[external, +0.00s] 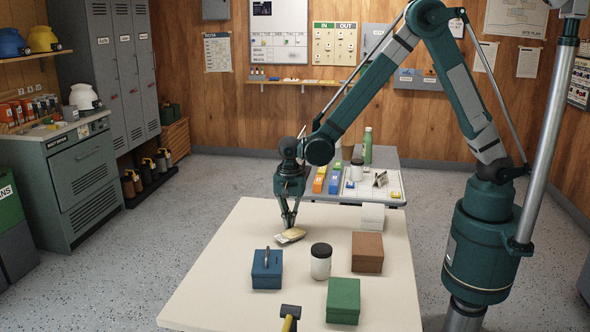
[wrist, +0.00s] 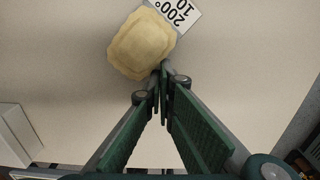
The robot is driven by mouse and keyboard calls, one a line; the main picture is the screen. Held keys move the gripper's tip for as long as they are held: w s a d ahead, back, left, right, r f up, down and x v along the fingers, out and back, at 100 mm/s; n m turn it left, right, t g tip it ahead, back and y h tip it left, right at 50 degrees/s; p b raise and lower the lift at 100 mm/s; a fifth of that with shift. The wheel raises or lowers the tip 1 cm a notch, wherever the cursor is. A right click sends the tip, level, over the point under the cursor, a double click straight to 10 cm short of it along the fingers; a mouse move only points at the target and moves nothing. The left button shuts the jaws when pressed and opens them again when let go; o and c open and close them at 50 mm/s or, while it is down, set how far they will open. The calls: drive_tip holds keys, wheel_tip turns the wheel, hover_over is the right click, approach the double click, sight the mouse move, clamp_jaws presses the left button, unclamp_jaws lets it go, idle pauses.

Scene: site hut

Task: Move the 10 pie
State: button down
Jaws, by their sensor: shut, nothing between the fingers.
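The pie (external: 291,234) is a pale golden crust with a crimped edge, lying on the cream table (external: 225,285). In the wrist view the pie (wrist: 142,44) is at the upper middle, with a white label (wrist: 178,14) sticking out past its edge that reads "200°" and "10". My gripper (external: 289,224) points down at the pie and is shut with nothing in it. In the wrist view the fingertips (wrist: 161,72) meet right at the pie's lower right edge; whether they touch it I cannot tell.
On the table stand a blue box (external: 266,272), a dark-lidded white jar (external: 320,264), a brown box (external: 367,254), a green box (external: 343,301), a white block (external: 372,217) and a yellow-handled tool (external: 290,318). A cluttered grey table (external: 392,199) stands behind.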

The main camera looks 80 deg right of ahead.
drive_tip(key=shift+a, duration=1.7)
drive_tip(key=shift+d, duration=0.2)
drive_tip(key=shift+d, duration=0.55)
drive_tip(key=d, duration=0.2)
drive_tip(key=shift+d+r, duration=0.3)
drive_tip(key=shift+d, duration=0.05)
wheel_tip(320, 180, up, 10)
drive_tip(key=p, duration=0.2)
drive_tip(key=shift+f, duration=0.25)
drive_tip(key=shift+a, duration=0.1)
drive_tip(key=s+d+r+m+t+y+p, duration=0.1)
drive_tip(key=s+m+t+p, duration=0.1)
drive_tip(key=s+m, duration=0.9)
drive_tip(key=s, duration=0.3)
drive_tip(key=shift+s+y, duration=0.3)
drive_tip(key=shift+s, duration=0.1)
